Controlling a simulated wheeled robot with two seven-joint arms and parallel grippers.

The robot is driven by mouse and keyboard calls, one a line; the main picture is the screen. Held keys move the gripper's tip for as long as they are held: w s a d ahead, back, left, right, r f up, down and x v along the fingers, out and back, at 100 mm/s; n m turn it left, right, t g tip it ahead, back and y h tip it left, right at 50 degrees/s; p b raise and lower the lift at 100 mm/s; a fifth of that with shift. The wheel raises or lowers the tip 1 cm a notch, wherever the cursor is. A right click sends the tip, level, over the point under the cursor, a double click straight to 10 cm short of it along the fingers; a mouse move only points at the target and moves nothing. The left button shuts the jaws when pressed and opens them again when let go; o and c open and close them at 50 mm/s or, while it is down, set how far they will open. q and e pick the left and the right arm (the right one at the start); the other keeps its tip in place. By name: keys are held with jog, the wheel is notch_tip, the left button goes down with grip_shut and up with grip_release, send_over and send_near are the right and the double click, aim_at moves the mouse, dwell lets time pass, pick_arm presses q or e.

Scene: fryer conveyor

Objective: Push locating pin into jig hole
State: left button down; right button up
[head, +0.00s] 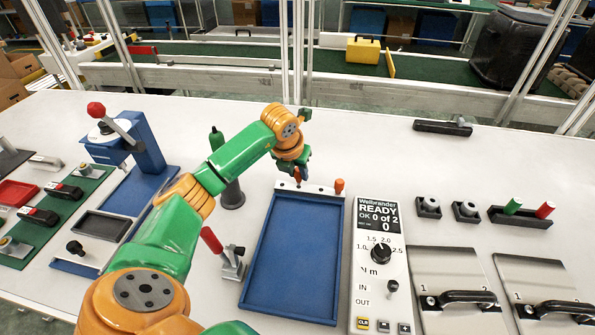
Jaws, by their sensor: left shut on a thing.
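A blue flat jig (255,275) lies on the white table in the middle, with a raised rim and a pale strip (318,190) along its far edge. An orange-topped locating pin (339,186) stands upright at the right part of that strip. My left gripper (298,174) points down over the left part of the strip and is shut on a second orange pin, mostly hidden by the fingers. I cannot tell how deep that pin sits, and its hole is hidden. My right gripper is not in view.
A red-handled clamp (230,262) stands left of the jig. A control panel with a dial (381,253) reading "READY, OK 0 of 2" is close on the right. A blue press (140,150) with a red-knobbed lever stands at the left. The table beyond the jig is mostly clear.

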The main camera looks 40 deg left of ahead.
pick_arm(q)
jog(key=shift+f+b, duration=0.85)
jog(key=shift+f, duration=0.25)
dwell(0.5)
jog(key=c, duration=0.6)
grip_release()
jog(key=shift+o, duration=0.2)
jog(key=shift+r, duration=0.1)
jog(key=shift+s+r+p, duration=0.2)
jog(key=shift+r+p, duration=0.5)
jog(key=shift+p+v, duration=1.6)
jog(key=shift+v, duration=0.65)
jog(key=shift+s, duration=0.15)
